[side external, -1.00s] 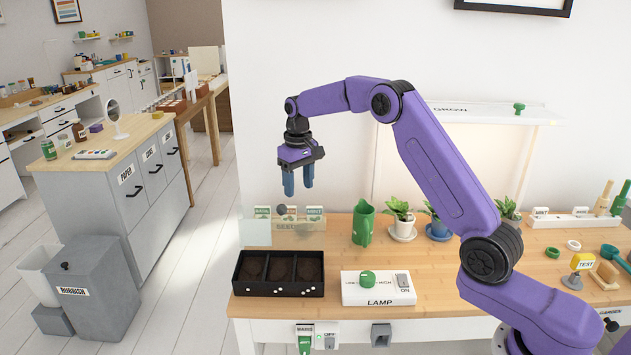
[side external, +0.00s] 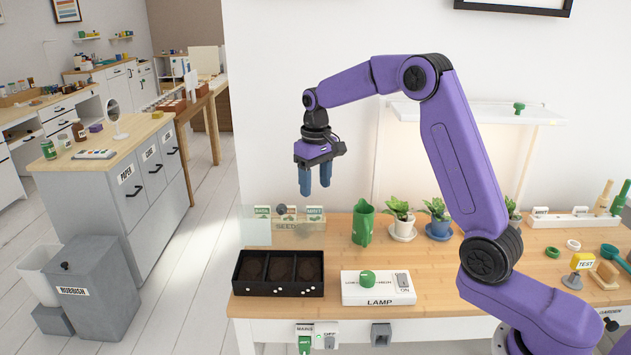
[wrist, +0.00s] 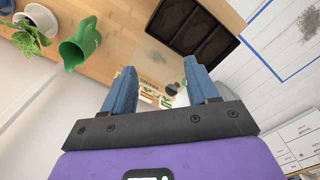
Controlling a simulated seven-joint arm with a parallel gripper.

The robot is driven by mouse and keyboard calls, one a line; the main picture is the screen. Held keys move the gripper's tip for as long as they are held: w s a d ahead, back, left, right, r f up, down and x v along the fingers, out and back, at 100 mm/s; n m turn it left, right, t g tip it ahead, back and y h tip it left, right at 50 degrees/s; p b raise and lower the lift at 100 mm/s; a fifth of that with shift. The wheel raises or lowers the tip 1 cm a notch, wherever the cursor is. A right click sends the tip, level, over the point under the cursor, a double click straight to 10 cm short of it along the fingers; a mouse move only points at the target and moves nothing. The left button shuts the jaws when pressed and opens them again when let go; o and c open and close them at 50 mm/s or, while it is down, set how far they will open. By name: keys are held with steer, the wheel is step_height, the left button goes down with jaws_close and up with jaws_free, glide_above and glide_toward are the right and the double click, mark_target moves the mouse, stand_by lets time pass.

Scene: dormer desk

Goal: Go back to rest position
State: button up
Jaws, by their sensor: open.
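My gripper (side external: 315,179) is open and empty, with its two blue fingers pointing down. It hangs in the air above the back left part of the wooden desk, over the clear seed box (side external: 285,225) with its labelled packets. In the wrist view the blue fingers (wrist: 160,92) are spread apart with nothing held between them. The seed packets show beyond the fingertips there.
On the desk (side external: 445,274) are a black soil tray (side external: 279,290), a lamp control box (side external: 378,299), a green jug (side external: 363,222) and potted plants (side external: 438,218). A shelf lamp (side external: 470,113) is behind my arm. The air around my gripper is clear.

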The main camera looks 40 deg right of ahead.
steer(key=shift+a, duration=0.1)
steer(key=s+a+r+n, duration=0.1)
steer(key=s+a+n, duration=0.2)
steer(key=s+a, duration=0.4)
steer(key=s+a+r+n, duration=0.1)
steer(key=s+a+n, duration=0.25)
steer(key=s, duration=0.55)
steer(key=s+d+f+n, duration=0.1)
steer(key=s+n, duration=0.2)
steer(key=s, duration=0.8)
steer(key=s+d+f+n, duration=0.1)
steer(key=s+f+n, duration=0.1)
steer(key=s, duration=1)
steer(key=shift+d+n, duration=0.4)
steer(key=shift+n, duration=0.15)
